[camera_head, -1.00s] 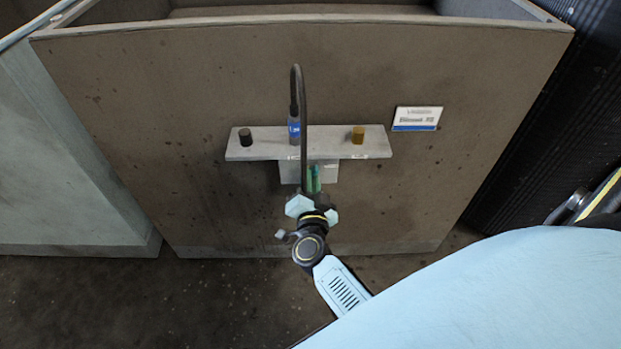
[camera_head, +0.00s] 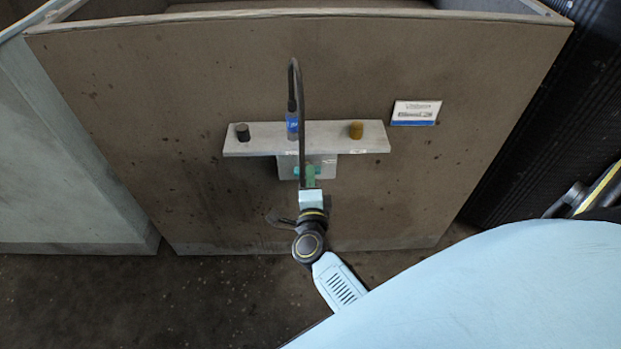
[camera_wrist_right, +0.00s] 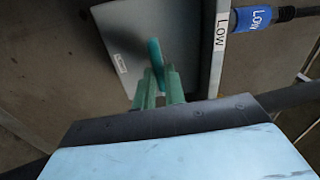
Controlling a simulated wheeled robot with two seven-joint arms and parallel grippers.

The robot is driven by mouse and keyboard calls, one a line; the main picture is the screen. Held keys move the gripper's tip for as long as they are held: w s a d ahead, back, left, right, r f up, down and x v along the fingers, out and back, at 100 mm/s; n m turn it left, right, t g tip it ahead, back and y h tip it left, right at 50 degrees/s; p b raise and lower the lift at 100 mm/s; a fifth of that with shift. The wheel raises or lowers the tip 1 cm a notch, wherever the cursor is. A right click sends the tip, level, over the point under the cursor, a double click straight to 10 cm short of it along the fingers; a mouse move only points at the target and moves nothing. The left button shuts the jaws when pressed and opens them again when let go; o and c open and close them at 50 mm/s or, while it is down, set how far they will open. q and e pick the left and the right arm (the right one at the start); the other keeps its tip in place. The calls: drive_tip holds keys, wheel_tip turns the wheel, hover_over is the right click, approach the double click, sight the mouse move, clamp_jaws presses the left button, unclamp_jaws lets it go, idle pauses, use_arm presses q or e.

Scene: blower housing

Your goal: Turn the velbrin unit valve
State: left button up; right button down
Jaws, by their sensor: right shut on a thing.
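The valve's teal handle (camera_head: 296,170) is on the grey block below the shelf, on the front of the brown housing. My right gripper (camera_head: 310,174) comes up from below and is shut on the handle. In the right wrist view, the teal handle (camera_wrist_right: 155,54) stands between the two green fingers of the right gripper (camera_wrist_right: 160,88), in front of the grey block face. The fingers hide part of the handle. My left gripper is not in view.
A grey shelf (camera_head: 255,146) carries a black knob (camera_head: 243,132) and a yellow-brown knob (camera_head: 356,130). A white and blue label (camera_head: 415,112) is on the brown housing (camera_head: 130,130).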

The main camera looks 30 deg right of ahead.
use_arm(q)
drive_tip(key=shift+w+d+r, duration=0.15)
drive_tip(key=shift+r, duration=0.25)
use_arm(e)
drive_tip(key=shift+m, duration=0.5)
drive_tip(key=c, duration=1.5)
unclamp_jaws()
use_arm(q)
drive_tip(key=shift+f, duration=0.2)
use_arm(e)
drive_tip(key=shift+o, duration=0.2)
